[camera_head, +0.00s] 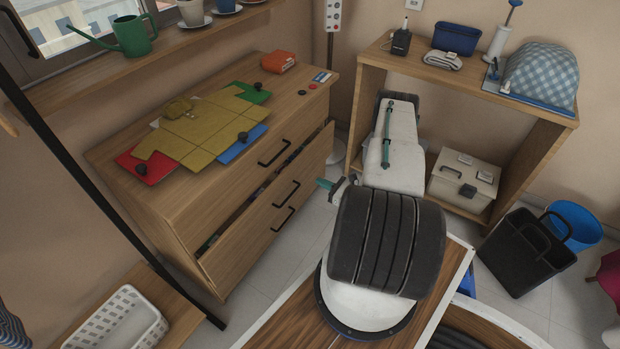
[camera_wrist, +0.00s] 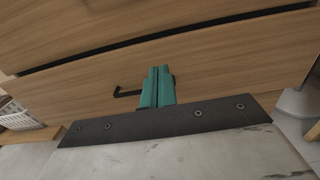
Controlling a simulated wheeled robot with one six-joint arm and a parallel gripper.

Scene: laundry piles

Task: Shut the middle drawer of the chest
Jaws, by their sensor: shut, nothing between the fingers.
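The wooden chest (camera_head: 180,200) stands at the left in the head view. Its middle drawer (camera_head: 262,215) is partly pulled out, with a dark gap and some contents showing above its front. The black handle (camera_head: 287,194) is on that front. My gripper (camera_head: 322,183) is to the right of the drawer front, its teal fingers pointing toward the chest. In the wrist view my gripper's fingers (camera_wrist: 158,72) are closed together, in front of a drawer front (camera_wrist: 75,100) and beside a dark handle (camera_wrist: 127,93). I cannot tell whether they touch it.
A white basket (camera_head: 120,320) is at the lower left. A wooden shelf unit (camera_head: 465,80) stands at the right, with a black bin (camera_head: 527,255) by it.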

